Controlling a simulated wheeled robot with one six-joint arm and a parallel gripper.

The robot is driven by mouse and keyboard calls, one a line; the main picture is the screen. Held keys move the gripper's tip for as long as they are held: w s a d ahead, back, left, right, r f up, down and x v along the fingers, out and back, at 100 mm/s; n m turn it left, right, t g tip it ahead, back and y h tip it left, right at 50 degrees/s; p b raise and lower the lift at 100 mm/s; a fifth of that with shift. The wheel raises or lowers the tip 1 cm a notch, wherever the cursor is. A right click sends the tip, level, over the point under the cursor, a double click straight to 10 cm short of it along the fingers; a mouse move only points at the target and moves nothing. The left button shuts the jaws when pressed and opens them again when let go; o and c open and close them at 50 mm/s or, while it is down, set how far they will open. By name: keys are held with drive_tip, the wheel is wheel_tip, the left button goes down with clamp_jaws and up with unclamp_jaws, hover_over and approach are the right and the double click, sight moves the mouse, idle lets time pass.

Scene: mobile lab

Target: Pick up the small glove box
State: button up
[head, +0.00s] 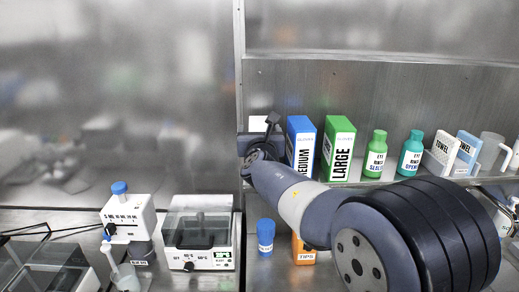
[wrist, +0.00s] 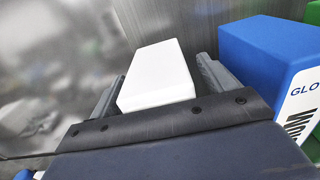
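A plain white box (wrist: 158,78), which appears to be the small glove box, stands between the two fingers of my gripper (wrist: 161,67) in the wrist view. The gripper is open, with a visible gap between the right finger and the box. No label shows on the faces in view. In the head view a white patch of the box (head: 258,124) shows at the left end of the shelf, mostly hidden behind my gripper (head: 258,143). My arm reaches across the shelf's front from the right.
The blue MEDIUM glove box (head: 301,142) stands close on the right, also in the wrist view (wrist: 262,62). Beyond it are the green LARGE box (head: 338,148), bottles (head: 375,155) and towel boxes (head: 441,152). A metal post (head: 239,80) stands just left.

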drive_tip(key=c, duration=1.6)
